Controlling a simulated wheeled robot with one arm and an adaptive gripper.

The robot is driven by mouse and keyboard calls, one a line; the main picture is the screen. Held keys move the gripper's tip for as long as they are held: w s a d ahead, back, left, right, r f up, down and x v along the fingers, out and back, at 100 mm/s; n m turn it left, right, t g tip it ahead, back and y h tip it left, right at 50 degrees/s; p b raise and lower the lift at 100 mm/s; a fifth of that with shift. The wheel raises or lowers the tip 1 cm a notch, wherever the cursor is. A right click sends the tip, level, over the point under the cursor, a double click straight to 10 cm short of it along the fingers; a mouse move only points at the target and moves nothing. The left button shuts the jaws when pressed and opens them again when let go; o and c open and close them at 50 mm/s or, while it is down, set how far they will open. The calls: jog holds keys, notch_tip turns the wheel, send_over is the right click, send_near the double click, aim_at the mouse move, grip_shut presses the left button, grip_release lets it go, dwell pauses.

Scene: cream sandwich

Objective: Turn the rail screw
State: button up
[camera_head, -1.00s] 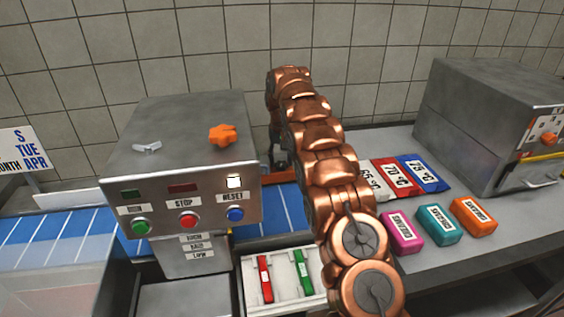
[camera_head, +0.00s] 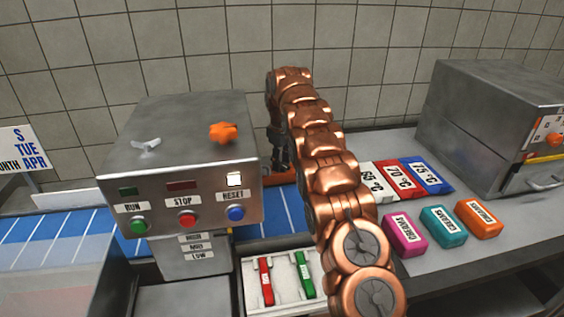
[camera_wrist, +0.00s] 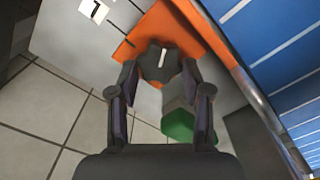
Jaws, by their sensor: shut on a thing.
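The rail screw (camera_wrist: 162,58) shows in the wrist view as a dark knob with a white line on its top. It stands at an orange rail piece (camera_wrist: 189,32). My gripper (camera_wrist: 160,72) is shut on the knob, with one finger on its left and one on its right. In the head view my gripper (camera_head: 280,152) points down behind the machine's right side, close above the orange rail piece (camera_head: 281,177). The screw itself is hidden there by the gripper and arm.
A grey control box (camera_head: 180,165) with several buttons and an orange knob (camera_head: 223,132) stands left of the arm. A blue belt (camera_head: 277,207) runs beneath. A green block (camera_wrist: 179,125) is near the right finger. Coloured blocks (camera_head: 443,225) lie on the right counter.

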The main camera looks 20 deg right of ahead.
jog(key=shift+n, duration=0.5)
jog(key=o, duration=0.9)
jog(key=shift+m, duration=0.3)
